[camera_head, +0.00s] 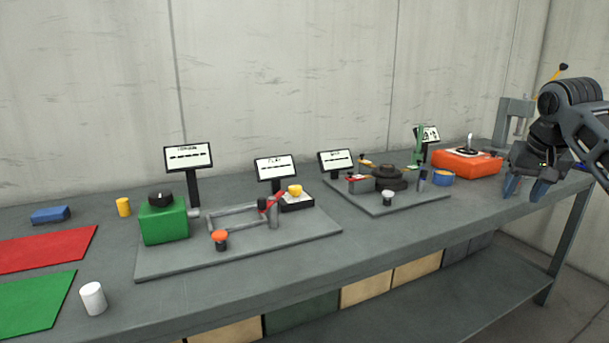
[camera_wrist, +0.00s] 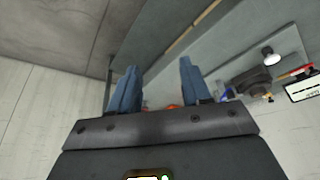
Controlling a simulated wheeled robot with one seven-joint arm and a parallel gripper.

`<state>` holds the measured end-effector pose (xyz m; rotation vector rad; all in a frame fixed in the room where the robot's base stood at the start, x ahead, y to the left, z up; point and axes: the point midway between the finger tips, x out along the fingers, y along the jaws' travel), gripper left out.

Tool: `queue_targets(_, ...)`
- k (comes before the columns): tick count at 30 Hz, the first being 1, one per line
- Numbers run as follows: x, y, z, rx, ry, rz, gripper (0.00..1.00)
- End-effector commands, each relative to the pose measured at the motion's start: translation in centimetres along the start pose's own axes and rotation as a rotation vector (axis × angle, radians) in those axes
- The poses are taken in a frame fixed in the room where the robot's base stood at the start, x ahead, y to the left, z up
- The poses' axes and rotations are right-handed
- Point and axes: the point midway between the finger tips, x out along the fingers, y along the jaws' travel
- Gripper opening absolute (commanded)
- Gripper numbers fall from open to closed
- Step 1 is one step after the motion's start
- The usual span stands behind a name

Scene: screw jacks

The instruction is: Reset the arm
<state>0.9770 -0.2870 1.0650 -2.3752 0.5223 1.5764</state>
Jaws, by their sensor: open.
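My gripper (camera_head: 526,188) is at the right end of the workbench (camera_head: 380,232) in the head view, pointing down with its blue fingers near the front edge. The fingers are apart and nothing shows between them. In the wrist view, my gripper (camera_wrist: 160,88) also shows two separated blue fingers, with the bench (camera_wrist: 245,40) beyond them. Whether the fingertips touch the bench cannot be told.
An orange box (camera_head: 467,163) and a blue round container (camera_head: 443,178) stand left of my gripper. A grey clamp-like frame (camera_head: 511,122) stands behind it. Plates with mechanisms and small signs (camera_head: 188,156) fill the middle. A white cylinder (camera_head: 93,298) stands at the left front.

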Motion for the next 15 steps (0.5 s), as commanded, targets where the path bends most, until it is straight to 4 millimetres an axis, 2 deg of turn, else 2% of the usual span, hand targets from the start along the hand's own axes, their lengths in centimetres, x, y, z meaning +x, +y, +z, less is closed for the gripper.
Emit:
queue_targets(8, 2.6, -2.7, 1.6, -0.023, 0.021, -0.059, 0.48)
queue_targets(15, 5.7, -6.2, 4.0, -0.044, 0.054, -0.138, 0.48)
